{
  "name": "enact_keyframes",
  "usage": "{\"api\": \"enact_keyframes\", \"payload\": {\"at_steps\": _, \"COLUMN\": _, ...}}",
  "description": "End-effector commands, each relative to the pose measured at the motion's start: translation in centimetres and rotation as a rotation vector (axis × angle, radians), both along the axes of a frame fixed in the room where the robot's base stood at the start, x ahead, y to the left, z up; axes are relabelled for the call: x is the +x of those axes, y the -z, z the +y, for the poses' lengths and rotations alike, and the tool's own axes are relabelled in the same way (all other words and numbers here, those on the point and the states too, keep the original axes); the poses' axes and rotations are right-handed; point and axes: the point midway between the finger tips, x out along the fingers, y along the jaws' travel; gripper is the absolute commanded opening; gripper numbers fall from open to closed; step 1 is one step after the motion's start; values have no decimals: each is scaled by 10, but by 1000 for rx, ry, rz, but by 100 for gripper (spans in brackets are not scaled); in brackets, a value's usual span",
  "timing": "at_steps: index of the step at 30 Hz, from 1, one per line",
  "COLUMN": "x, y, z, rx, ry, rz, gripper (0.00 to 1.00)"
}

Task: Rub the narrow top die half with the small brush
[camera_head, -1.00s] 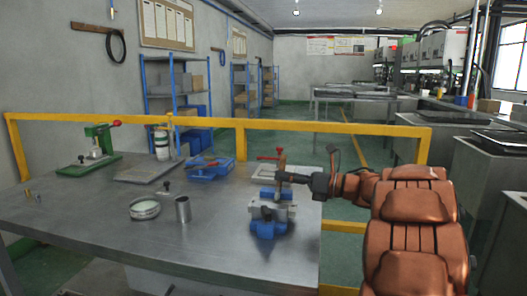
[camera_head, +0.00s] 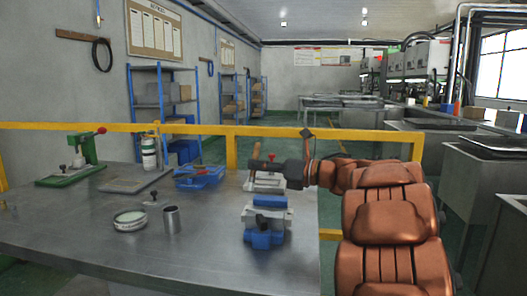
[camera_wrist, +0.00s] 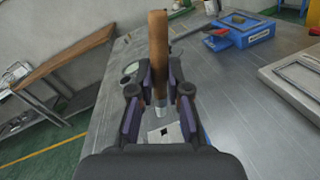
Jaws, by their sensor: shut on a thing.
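My gripper (camera_wrist: 159,88) is shut on the small brush (camera_wrist: 158,45), gripping it upright by its wooden handle, with the pale ferrule low between the fingers. In the head view my gripper (camera_head: 262,165) is above and behind the blue vise (camera_head: 264,238), apart from it. The vise has grey jaws and a blue part on top. In the wrist view a grey metal block (camera_wrist: 165,134) with a dark square mark lies below the brush, partly hidden by my gripper. I cannot tell whether it is the narrow top die half. The bristles are not clear.
On the metal table (camera_head: 100,232) stand a round tin (camera_head: 130,220), a metal cup (camera_head: 171,219), a second blue fixture (camera_head: 198,177), a green press (camera_head: 75,170) and a flat plate (camera_head: 130,181). A yellow rail (camera_head: 360,135) runs behind. The table's front left is clear.

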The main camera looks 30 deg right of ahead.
Motion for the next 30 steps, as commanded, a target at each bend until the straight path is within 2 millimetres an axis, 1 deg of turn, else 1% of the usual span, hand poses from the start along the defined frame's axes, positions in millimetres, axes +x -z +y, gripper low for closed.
{"api": "enact_keyframes", "payload": {"at_steps": 1, "x": 0, "y": -6, "z": 1, "rx": -2, "ry": -2, "rz": -2, "gripper": 0}}
{"api": "enact_keyframes", "payload": {"at_steps": 6, "x": 1, "y": -22, "z": 5, "rx": -5, "ry": -9, "rz": -3, "gripper": 0}}
{"api": "enact_keyframes", "payload": {"at_steps": 12, "x": 2, "y": -35, "z": 8, "rx": -3, "ry": -14, "rz": -1, "gripper": 0}}
{"api": "enact_keyframes", "payload": {"at_steps": 30, "x": 2, "y": -35, "z": 8, "rx": -1, "ry": -14, "rz": -1, "gripper": 0}}
